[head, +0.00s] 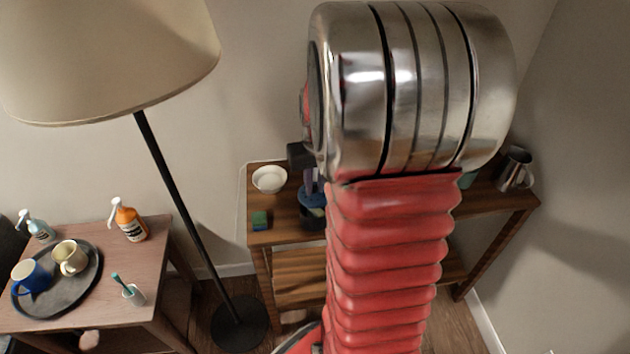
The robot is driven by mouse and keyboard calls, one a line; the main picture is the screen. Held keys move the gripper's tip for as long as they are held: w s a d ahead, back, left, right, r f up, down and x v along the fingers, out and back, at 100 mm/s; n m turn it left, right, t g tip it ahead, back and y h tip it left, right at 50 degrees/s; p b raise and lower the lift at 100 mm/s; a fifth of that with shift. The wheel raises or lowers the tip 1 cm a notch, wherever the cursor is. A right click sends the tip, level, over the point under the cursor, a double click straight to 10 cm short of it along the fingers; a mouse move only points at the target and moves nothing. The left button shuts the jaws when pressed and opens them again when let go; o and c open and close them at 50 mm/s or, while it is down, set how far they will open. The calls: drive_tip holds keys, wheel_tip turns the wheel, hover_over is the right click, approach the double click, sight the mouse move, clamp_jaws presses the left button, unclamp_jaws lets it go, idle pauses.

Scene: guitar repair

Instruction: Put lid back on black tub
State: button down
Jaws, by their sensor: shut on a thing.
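My gripper (311,184) shows only in part, as a dark shape pointing down beside my arm at the left end of the wooden table. It is shut on what looks like the lid, a small bluish round piece (312,200) just below the fingers. The black tub (311,222) is a dark form directly under the lid, on the table. My arm covers its right side. I cannot tell whether the lid touches the tub's rim or hovers just above it.
On the wooden table (285,237), a white bowl (269,179) and a green-and-blue sponge (260,220) lie left of the tub. A metal pitcher (515,170) stands at the right end. A floor lamp (165,170) and a side table (160,255) with bottles and mugs are further left.

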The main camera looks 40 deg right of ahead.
sight(315, 194)
drive_tip(key=shift+f, duration=2.65)
drive_tip(key=shift+f, duration=0.1)
idle(0.7)
drive_tip(key=c, duration=1.6)
unclamp_jaws()
drive_tip(key=shift+o, duration=0.3)
drive_tip(key=o, duration=0.4)
drive_tip(key=shift+r, duration=3.5)
